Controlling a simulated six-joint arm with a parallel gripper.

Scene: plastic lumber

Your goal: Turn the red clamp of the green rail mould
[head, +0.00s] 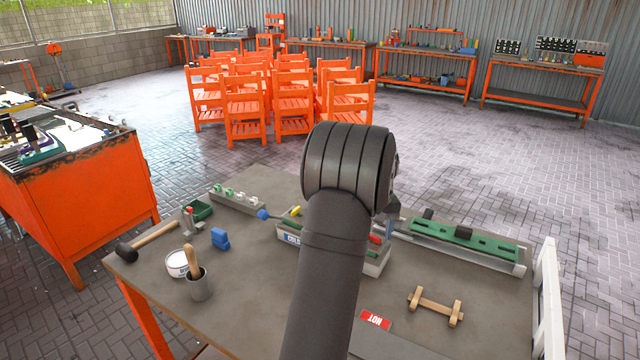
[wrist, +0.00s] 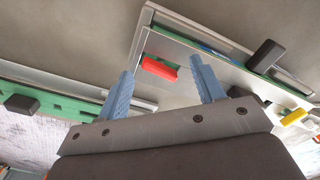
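The red clamp (wrist: 158,68) is a small red bar on a long pale mould (wrist: 190,42), with a thin green strip along it in the wrist view. The same red clamp (head: 376,239) shows just right of my arm in the head view. My gripper (wrist: 161,65) is open, its two blue fingers apart. The red clamp appears between the fingertips; I cannot tell whether they touch it. In the head view my arm hides most of the gripper and the middle of the mould.
The mould also bears a black clamp (wrist: 265,55) and a yellow clamp (wrist: 293,117). A second mould with a long green rail (head: 460,240) lies to the right. A wooden piece (head: 436,306), blue block (head: 220,238), white tub (head: 178,264) and mallet (head: 150,240) lie on the bench.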

